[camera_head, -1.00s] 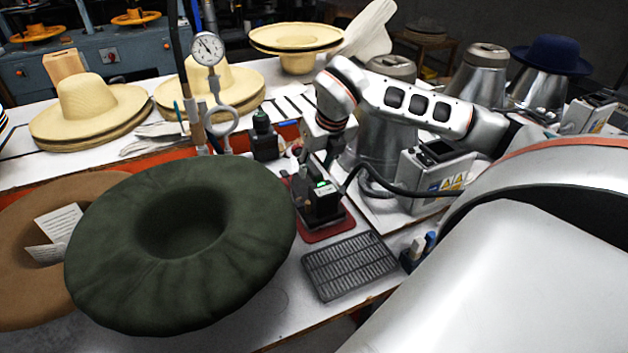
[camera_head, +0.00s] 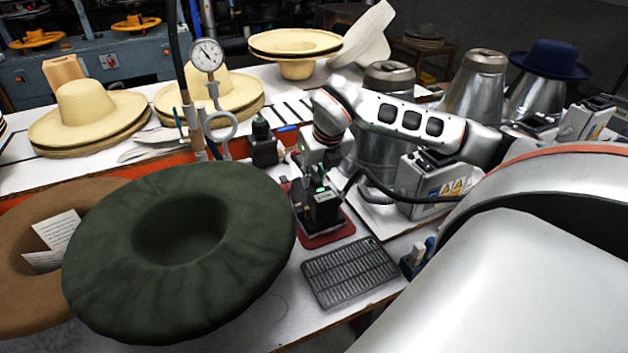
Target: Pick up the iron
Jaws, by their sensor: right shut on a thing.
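The iron (camera_head: 323,208) is a dark, boxy thing with a small green light on top. It rests on a red pad (camera_head: 330,239) on the white table, right of the green hat. My right gripper (camera_head: 309,176) comes down from above, over the iron's upper back part, and is shut on it. Its fingertips are small and partly hidden among the dark parts there. My left gripper is out of view.
A large green felt hat (camera_head: 118,272) lies close to the left. A grey slotted plate (camera_head: 350,272) lies in front. A black bottle (camera_head: 264,146) and pressure gauge (camera_head: 207,54) stand behind left. A control box (camera_head: 432,190) stands to the right.

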